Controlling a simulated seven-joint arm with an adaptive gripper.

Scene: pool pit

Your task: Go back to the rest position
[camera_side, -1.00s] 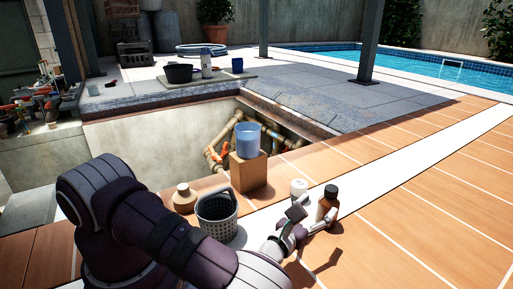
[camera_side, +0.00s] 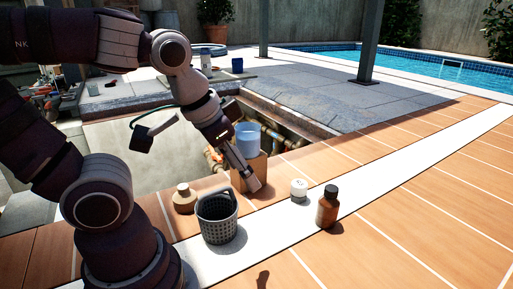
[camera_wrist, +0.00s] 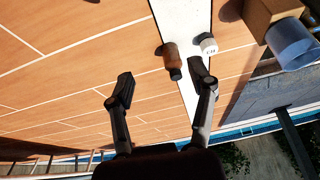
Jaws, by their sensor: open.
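My gripper (camera_side: 250,182) is open and empty, raised above the deck with its fingers in front of the wooden block (camera_side: 272,170) in the side view. In the wrist view the two fingers of my gripper (camera_wrist: 161,78) are spread wide with nothing between them. The brown bottle (camera_side: 327,210) with a dark cap stands upright on the pale strip, apart from the gripper. It also shows in the wrist view (camera_wrist: 171,56), beyond the fingers. My arm is folded up at the left and hides part of the pit.
A white jar (camera_side: 299,188) stands near the bottle. A grey basket (camera_side: 217,218) and a tan lidded piece (camera_side: 184,198) stand in front of the pit. A blue cup (camera_side: 247,141) sits on the block. Pipes (camera_side: 278,141) run inside the open pit. The tiled deck at right is clear.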

